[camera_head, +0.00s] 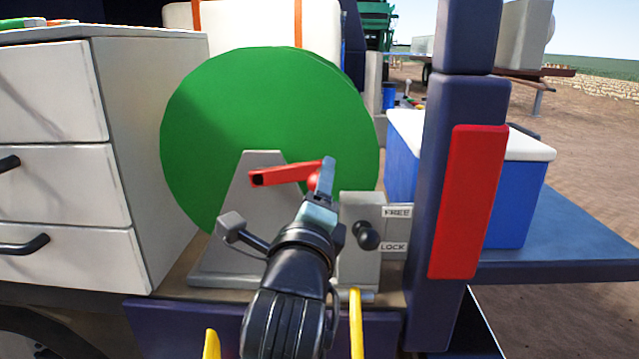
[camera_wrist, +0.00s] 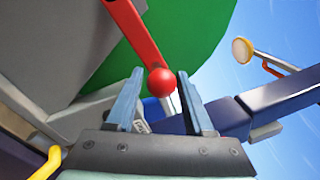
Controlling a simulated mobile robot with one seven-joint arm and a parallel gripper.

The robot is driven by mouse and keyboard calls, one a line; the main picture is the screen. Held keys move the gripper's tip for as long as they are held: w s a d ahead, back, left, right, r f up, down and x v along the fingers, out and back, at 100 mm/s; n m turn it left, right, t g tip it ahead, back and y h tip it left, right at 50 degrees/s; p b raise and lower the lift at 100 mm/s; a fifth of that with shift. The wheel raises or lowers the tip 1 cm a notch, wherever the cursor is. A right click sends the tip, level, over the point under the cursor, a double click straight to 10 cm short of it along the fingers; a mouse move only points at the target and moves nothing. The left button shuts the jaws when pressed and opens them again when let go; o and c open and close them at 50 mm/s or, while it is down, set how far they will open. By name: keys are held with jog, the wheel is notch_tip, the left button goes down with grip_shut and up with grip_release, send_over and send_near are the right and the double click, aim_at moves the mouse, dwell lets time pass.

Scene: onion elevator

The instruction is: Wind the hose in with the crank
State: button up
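A large green reel disc (camera_head: 265,115) stands upright behind a grey bracket (camera_head: 240,215). The red crank arm (camera_head: 285,173) lies nearly level in front of it, with a red ball knob (camera_head: 313,182) at its right end. My gripper (camera_head: 326,180) is at the knob and partly covers it. In the wrist view the fingers of my gripper (camera_wrist: 160,82) are apart, with the red ball knob (camera_wrist: 161,81) between or just beyond the tips and small gaps on both sides. The crank arm also shows in the wrist view (camera_wrist: 135,32). I cannot make out the hose.
A lever with a black knob (camera_head: 367,236) sits by the FREE (camera_head: 397,212) and LOCK (camera_head: 393,247) labels. A dark blue post with a red panel (camera_head: 467,200) stands close on the right. White drawers (camera_head: 60,190) stand on the left. A blue cooler (camera_head: 515,200) is behind the post.

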jog(key=shift+o, duration=1.1)
jog(key=shift+s, duration=0.1)
jog(key=s+a+f+b, duration=0.1)
jog(key=s+b, duration=0.1)
jog(key=s, duration=1)
jog(key=shift+s+a+f, duration=0.25)
jog(key=shift+s+f, duration=0.05)
jog(key=shift+f, duration=0.05)
